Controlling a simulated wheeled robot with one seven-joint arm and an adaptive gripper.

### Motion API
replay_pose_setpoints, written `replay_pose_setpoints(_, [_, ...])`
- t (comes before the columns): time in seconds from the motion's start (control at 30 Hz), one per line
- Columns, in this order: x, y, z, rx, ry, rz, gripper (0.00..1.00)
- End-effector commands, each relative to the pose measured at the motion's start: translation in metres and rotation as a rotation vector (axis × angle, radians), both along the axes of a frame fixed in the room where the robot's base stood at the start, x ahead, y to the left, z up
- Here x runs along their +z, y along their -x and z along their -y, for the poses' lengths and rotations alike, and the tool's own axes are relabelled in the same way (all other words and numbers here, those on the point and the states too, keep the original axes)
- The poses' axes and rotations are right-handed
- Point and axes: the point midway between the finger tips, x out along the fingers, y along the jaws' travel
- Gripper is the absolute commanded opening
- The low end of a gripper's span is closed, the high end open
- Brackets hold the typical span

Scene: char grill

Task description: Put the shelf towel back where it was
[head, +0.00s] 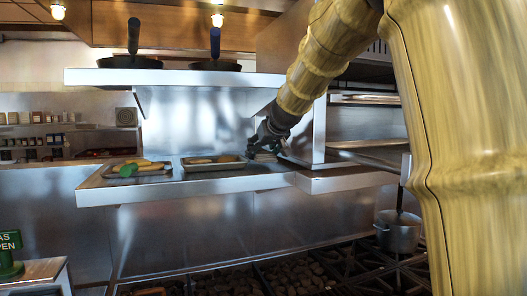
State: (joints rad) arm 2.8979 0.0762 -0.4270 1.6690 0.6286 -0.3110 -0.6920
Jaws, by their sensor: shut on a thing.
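My gripper (262,146) is at the right part of the lower steel shelf (232,185), beside the upright panel. It is shut on a small pale folded thing, which looks like the towel (265,157). The towel is low at the shelf surface; most of it is hidden by the gripper, and I cannot tell whether it touches the shelf.
Two metal trays with food, one at left (152,172) and one nearer my gripper (215,168), sit on the lower shelf. Two dark pans (130,62) (216,65) stand on the upper shelf (175,78). A pot (398,235) stands lower right, beside the grill (290,275).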

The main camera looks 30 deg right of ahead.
Motion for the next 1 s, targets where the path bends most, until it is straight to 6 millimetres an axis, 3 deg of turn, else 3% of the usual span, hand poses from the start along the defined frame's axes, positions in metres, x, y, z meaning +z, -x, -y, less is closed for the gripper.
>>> replay_pose_setpoints(0.57, [-0.016, 0.001, 0.003, 0.001, 0.001, 0.001, 0.36])
replay_pose_setpoints(0.6, [-0.016, 0.001, 0.003, 0.001, 0.001, 0.001, 0.62])
replay_pose_setpoints(0.63, [-0.015, 0.001, 0.003, 0.001, 0.001, 0.001, 0.67])
replay_pose_setpoints(1.0, [-0.014, 0.001, 0.003, 0.001, 0.001, 0.001, 0.69])
